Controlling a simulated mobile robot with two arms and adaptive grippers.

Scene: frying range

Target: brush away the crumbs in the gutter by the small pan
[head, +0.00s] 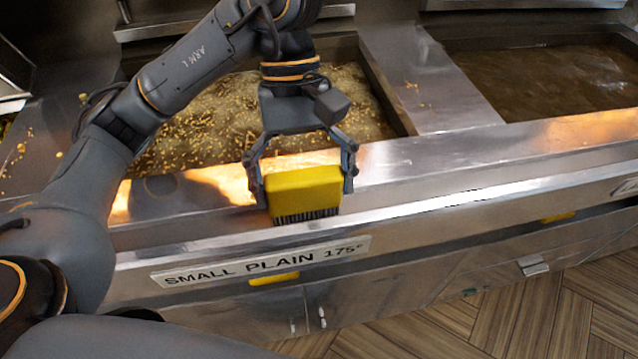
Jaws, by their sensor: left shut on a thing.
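My left gripper (303,178) is shut on a yellow brush (305,190) with dark bristles pointing down. The brush is over the gutter (420,202) that runs along the front of the range, in front of the small pan. I cannot tell whether the bristles touch the gutter floor. The small pan (215,125) holds bubbling oil full of golden bits, partly hidden behind my left arm. I cannot make out crumbs in the gutter. My right gripper is not in view.
A second pan (550,75) with dark oil lies at the right, past a steel divider (430,75) with a few crumbs on it. Loose crumbs (20,150) lie on the steel at the left. The raised front lip (450,210) borders the gutter. Wooden floor (500,315) shows below right.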

